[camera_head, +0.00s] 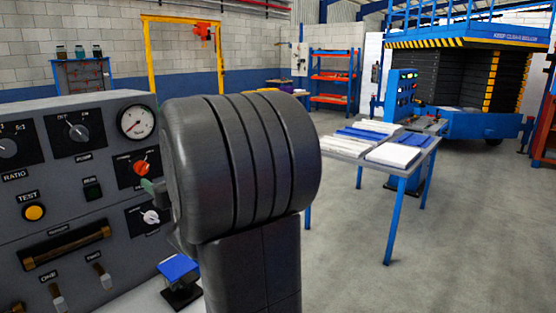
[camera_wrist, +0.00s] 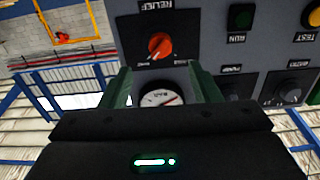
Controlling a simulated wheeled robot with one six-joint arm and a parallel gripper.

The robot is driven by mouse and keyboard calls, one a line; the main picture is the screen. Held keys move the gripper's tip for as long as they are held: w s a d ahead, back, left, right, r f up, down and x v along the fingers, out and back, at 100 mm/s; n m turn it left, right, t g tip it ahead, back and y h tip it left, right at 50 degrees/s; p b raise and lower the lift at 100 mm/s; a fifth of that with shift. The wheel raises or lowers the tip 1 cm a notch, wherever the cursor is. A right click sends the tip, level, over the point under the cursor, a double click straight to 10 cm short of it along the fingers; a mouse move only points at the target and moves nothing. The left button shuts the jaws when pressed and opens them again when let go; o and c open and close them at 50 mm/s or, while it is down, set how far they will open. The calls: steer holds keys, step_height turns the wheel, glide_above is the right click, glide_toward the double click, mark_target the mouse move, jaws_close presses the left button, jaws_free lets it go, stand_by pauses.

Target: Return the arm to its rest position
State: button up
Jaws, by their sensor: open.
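The grey control panel (camera_head: 108,112) stands at the left in the head view. My gripper (camera_wrist: 160,70) is open, with its two green fingers apart and nothing held between them. In the wrist view the orange RELIEF knob (camera_wrist: 160,46) lies just beyond the fingertips, and the round gauge (camera_wrist: 153,98) shows between the fingers. In the head view the knob (camera_head: 140,168) is just left of my dark arm, and a green fingertip (camera_head: 147,186) shows close to the panel. Most of my gripper is hidden there behind the arm.
A blue-legged table (camera_head: 345,148) with white and blue sheets stands to the right of my arm. A blue lift platform (camera_head: 470,40) and orange shelves (camera_head: 330,78) are behind. The grey floor (camera_head: 450,230) at the right is clear.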

mark_target(146, 170)
steer(key=p+x, duration=0.1)
steer(key=x, duration=0.8)
steer(key=shift+w+a+r, duration=0.15)
steer(key=shift+a, duration=0.05)
steer(key=shift+f+n+b, duration=0.25)
steer(key=shift+n+b, duration=0.15)
steer(key=shift+b, duration=0.2)
steer(key=shift+d+r+n+b, duration=0.1)
steer(key=shift+d+n+b, duration=0.1)
steer(key=shift+n+b, duration=0.95)
steer(key=shift+n, duration=0.75)
steer(key=n+b, duration=0.4)
steer(key=n, duration=0.1)
steer(key=n+b, duration=0.4)
steer(key=n, duration=0.2)
steer(key=shift+b, duration=0.3)
steer(key=shift+r+n+b, duration=0.1)
steer(key=shift+n+b, duration=0.45)
steer(key=shift+n, duration=0.65)
